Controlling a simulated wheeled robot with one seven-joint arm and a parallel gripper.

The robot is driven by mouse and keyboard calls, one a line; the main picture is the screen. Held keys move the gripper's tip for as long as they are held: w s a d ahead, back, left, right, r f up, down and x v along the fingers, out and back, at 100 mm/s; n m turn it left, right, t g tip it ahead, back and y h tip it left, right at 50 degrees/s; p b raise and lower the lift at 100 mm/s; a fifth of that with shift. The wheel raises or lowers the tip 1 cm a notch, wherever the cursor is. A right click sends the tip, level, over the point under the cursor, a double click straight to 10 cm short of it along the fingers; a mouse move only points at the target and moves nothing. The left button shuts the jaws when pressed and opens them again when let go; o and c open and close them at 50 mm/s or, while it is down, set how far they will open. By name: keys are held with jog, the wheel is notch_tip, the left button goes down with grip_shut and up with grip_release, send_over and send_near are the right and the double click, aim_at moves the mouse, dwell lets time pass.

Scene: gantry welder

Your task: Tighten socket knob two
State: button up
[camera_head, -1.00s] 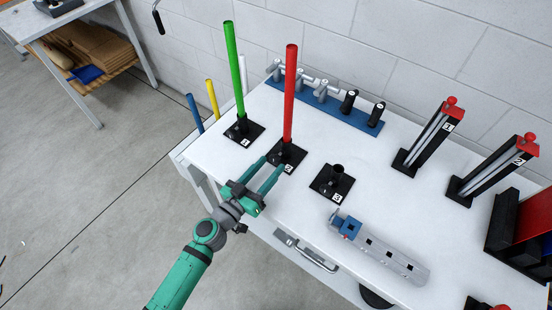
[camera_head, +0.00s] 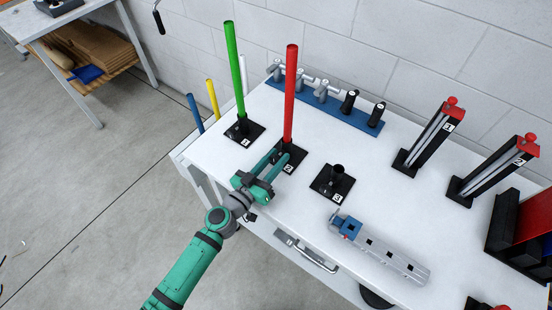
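Socket two (camera_head: 295,168) is a black square base with a "2" label, and a red tube (camera_head: 290,95) stands upright in it. My gripper (camera_head: 280,156) is at the near left side of this socket, with its two green fingers pointing at its lower part. A gap shows between the fingers. The knob of socket two is hidden at the fingertips, so I cannot tell whether they touch or grip it. Socket one (camera_head: 256,131) holds a green tube (camera_head: 234,70). Socket three (camera_head: 345,190) is empty, with its dark opening facing up.
A blue strip with several upright pegs (camera_head: 325,105) lies along the back wall. Two black stands with red tops (camera_head: 430,138) (camera_head: 497,168) are at the right. A grey bar with a blue block (camera_head: 385,252) lies near the front edge. White tabletop is clear between them.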

jog(key=shift+m, duration=3.1)
jog(key=o, duration=1.1)
jog(key=shift+c, duration=0.2)
jog(key=v, duration=1)
jog(key=shift+s+a, duration=0.2)
jog(key=shift+s, duration=0.15)
